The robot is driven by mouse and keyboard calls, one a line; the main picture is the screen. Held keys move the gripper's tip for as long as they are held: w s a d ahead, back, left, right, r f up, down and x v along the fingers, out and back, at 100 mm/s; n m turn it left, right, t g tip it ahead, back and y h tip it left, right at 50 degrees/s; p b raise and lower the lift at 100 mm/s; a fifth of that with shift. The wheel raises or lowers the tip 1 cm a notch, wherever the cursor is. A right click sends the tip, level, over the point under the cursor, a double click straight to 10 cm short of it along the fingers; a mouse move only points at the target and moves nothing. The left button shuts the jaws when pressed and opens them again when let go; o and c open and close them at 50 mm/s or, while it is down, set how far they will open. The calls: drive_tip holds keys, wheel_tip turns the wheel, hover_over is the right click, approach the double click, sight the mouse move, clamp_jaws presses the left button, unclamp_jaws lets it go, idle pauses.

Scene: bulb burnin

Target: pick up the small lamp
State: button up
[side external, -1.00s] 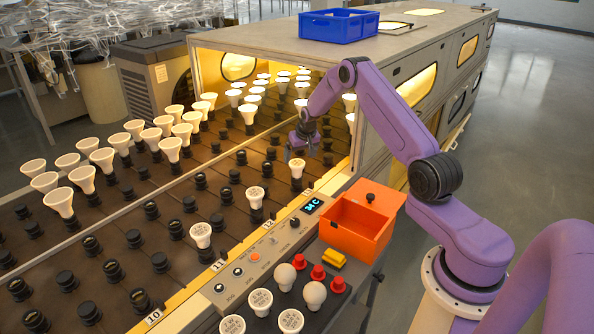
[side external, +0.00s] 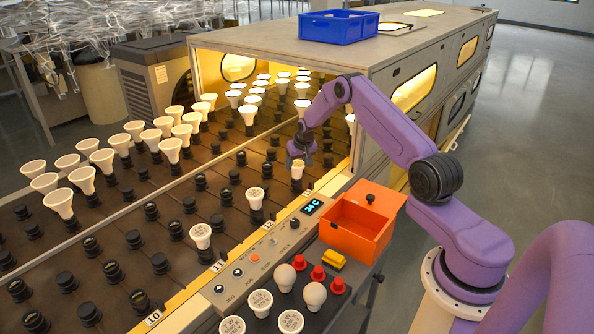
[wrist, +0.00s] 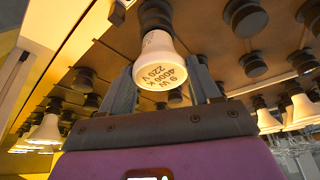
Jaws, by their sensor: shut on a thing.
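A small white lamp (side external: 297,170) stands in a black socket near the front edge of the rack, close to the chamber mouth. In the wrist view the same lamp (wrist: 160,62) has "9 W 4000 K 220 V" printed on its face, and its narrow end meets a dark socket (wrist: 155,14). My gripper (side external: 299,156) is at the top of this lamp. In the wrist view its two grey fingers stand on either side of the lamp, and my gripper (wrist: 162,82) is shut on it. The exact finger contact is hard to see.
Other white lamps stand in sockets on the rack (side external: 120,215), two of them nearer along the front row. The lit chamber (side external: 410,70) rises just behind my gripper. An open orange box (side external: 345,238), a control panel (side external: 285,250) and loose lamps (side external: 260,302) are in front.

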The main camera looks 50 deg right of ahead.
drive_tip(key=shift+r, duration=0.1)
drive_tip(key=shift+r, duration=0.85)
drive_tip(key=s+a+r, duration=0.3)
drive_tip(key=s+r, duration=0.4)
drive_tip(key=r, duration=0.1)
drive_tip(key=s+a+r, duration=0.3)
drive_tip(key=s+r, duration=0.3)
drive_tip(key=r, duration=0.3)
drive_tip(key=s+m, duration=0.1)
drive_tip(key=s, duration=1.2)
drive_tip(key=shift+s+a+f, duration=0.1)
drive_tip(key=shift+a+f, duration=0.05)
drive_tip(key=shift+f, duration=4)
drive_tip(key=shift+s+a+f, duration=0.1)
drive_tip(key=shift+f, duration=4.05)
drive_tip(key=shift+s+a+f, duration=0.1)
drive_tip(key=shift+a+f, duration=0.05)
drive_tip(key=shift+f, duration=4)
drive_tip(key=shift+f, duration=0.1)
